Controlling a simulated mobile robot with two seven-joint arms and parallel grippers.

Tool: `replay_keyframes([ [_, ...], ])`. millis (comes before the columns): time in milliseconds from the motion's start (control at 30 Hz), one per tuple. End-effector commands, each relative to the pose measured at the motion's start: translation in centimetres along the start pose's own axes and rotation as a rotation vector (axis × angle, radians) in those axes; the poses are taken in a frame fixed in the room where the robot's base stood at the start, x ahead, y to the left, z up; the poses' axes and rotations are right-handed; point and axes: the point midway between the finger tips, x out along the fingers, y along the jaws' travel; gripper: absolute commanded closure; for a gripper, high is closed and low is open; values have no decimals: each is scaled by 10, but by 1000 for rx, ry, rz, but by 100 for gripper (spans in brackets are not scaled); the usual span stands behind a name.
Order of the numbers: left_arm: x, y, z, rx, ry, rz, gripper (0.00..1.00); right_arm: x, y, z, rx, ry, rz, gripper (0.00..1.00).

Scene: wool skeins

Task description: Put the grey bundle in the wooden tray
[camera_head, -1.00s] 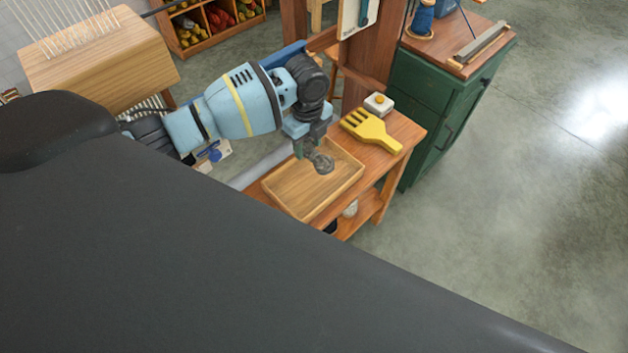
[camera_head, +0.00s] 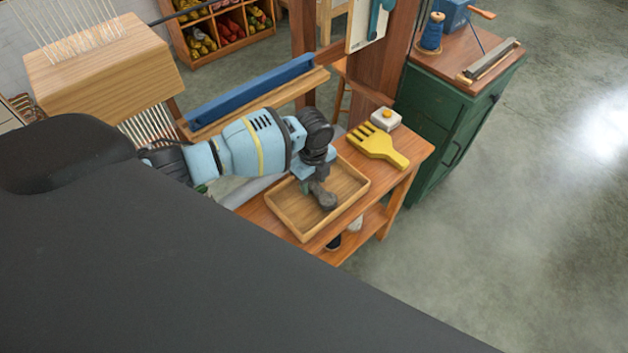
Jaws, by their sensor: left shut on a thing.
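The grey bundle (camera_head: 325,199) is a small dark grey skein in the fingers of my left gripper (camera_head: 316,188). My left gripper is shut on it, pointing down over the wooden tray (camera_head: 283,223). The bundle shows inside the tray's outline, low over its floor; I cannot tell if it touches the floor. The tray is shallow and light brown and lies on a small wooden table. My right gripper is not in view.
A yellow fork-shaped comb (camera_head: 377,147) and a white block with a yellow top (camera_head: 386,119) lie on the table (camera_head: 415,146) behind the tray. A green cabinet (camera_head: 445,115) stands to the right. A wooden loom (camera_head: 100,70) is at the left.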

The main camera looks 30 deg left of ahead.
Motion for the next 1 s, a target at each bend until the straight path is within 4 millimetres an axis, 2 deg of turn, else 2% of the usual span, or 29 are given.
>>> replay_keyframes([
  [33,5,0,0,0,1,1,77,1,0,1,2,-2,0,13],
  [400,8,0,0,0,1,0,77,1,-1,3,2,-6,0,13],
  [433,8,0,0,0,1,0,54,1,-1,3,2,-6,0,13],
  [600,7,0,0,0,1,-1,34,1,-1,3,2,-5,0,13],
  [867,6,0,0,0,0,-2,34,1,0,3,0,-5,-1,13],
  [1000,-4,-1,0,0,-1,-5,34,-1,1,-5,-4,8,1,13],
])
